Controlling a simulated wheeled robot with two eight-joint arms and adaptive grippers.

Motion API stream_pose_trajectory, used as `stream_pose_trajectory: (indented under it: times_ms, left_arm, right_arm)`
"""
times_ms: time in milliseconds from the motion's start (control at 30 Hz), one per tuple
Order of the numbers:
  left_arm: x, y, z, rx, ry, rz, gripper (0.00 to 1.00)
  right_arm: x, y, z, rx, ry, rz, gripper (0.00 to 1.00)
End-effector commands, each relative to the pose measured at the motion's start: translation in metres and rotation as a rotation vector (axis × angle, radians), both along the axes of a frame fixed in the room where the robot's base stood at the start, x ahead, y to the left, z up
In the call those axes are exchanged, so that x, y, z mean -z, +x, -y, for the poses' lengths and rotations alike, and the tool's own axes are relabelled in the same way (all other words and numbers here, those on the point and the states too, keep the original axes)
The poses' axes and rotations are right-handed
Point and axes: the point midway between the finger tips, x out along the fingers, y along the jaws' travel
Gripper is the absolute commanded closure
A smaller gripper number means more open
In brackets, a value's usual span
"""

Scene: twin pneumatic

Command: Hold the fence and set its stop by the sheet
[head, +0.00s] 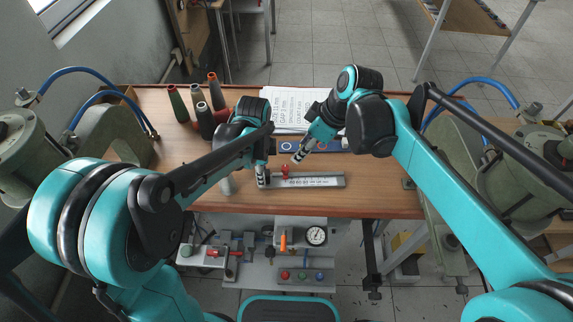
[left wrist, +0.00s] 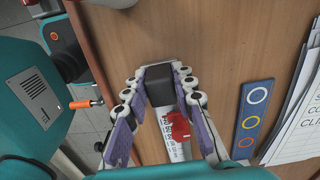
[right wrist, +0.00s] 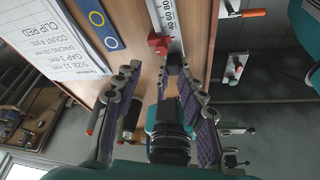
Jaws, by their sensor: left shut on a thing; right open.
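The fence (head: 318,181) is a grey bar with a number scale, lying on the wooden bench. Its red stop (head: 285,172) sits near the bar's left end; it also shows in the right wrist view (right wrist: 158,42). My left gripper (head: 262,180) is shut on the fence's dark end block (left wrist: 160,92), with the red stop (left wrist: 178,125) just beside the fingers. My right gripper (head: 297,158) is open and empty, just above and behind the stop, apart from it. The printed sheet (head: 287,103) lies behind; the right wrist view (right wrist: 68,42) shows "GAP 3 mm" and "CLIP RED" on it.
A blue strip with rings (head: 291,146) lies between sheet and fence. Several dark, red and green cones (head: 205,120) stand at the back left. A unit with a gauge (head: 316,236) is below the bench's front edge. Green machines flank the bench. Bench right of the fence is clear.

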Motion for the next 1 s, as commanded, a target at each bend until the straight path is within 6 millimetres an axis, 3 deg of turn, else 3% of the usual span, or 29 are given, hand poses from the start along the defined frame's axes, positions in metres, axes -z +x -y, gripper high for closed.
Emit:
stream_pose_trajectory:
  times_ms: [133,267,700,1000]
  left_arm:
    - [0.0,0.0,0.0,0.0,0.0,0.001,1.0]
    - [0.0,0.0,0.0,0.0,0.0,0.001,1.0]
    - [0.0,0.0,0.0,0.0,0.0,0.001,1.0]
    - [0.0,0.0,0.0,0.0,0.0,0.001,1.0]
  right_arm:
    - [-0.009,0.008,0.004,-0.15,-0.007,-0.013,0.59]
    - [-0.005,0.01,0.002,-0.203,-0.009,-0.016,0.59]
    - [0.071,0.015,-0.029,-0.205,-0.008,-0.015,0.59]
    - [0.099,0.017,-0.04,-0.203,-0.008,-0.015,0.59]
